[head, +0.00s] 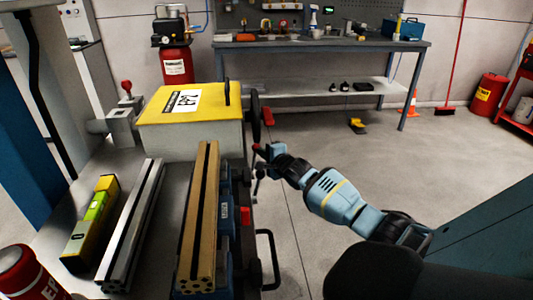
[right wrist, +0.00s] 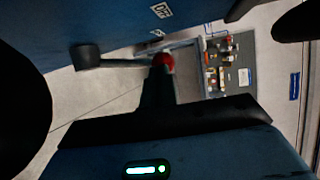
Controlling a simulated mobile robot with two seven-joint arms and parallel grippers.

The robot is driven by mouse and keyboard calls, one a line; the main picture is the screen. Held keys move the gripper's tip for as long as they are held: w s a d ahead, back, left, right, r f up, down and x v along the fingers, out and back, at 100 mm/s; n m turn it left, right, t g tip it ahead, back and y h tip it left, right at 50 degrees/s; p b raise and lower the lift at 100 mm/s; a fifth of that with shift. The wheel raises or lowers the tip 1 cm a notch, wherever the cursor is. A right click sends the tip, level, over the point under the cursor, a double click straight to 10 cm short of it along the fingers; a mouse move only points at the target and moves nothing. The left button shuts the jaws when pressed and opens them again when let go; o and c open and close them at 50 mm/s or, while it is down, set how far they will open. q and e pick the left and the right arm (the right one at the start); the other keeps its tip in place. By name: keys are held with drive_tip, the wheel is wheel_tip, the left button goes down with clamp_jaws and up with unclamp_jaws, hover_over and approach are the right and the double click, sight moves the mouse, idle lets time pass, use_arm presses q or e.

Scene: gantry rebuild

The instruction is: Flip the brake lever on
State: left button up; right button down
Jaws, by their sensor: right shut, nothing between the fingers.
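The brake lever shows in the right wrist view as a thin rod with a red ball (right wrist: 164,61) at its right end and a dark block (right wrist: 87,57) at its left. It lies beside a blue panel (right wrist: 90,20) with a label that seems to read OFF. In the head view a small red tip (head: 257,147) shows at the bench's right side, partly hidden. My right gripper (head: 268,154) is shut and empty right by it. In the right wrist view its fingers (right wrist: 158,82) end close to the red ball; I cannot tell whether they touch. My left gripper is out of view.
A yellow-topped box (head: 190,103) stands on the bench, with a dark wheel (head: 255,115) at its right. Aluminium profiles (head: 132,225), a brass-coloured profile (head: 200,215) and a spirit level (head: 92,222) lie in front. The floor (head: 330,180) right of the bench is open.

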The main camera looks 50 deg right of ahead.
drive_tip(key=shift+m+g+y, duration=0.3)
drive_tip(key=shift+g, duration=0.3)
drive_tip(key=w+d+b, duration=0.1)
drive_tip(key=b, duration=0.1)
drive_tip(key=w+d+f+b, duration=0.1)
drive_tip(key=w+b, duration=0.1)
drive_tip(key=shift+w+d, duration=0.2)
drive_tip(key=shift+d, duration=0.2)
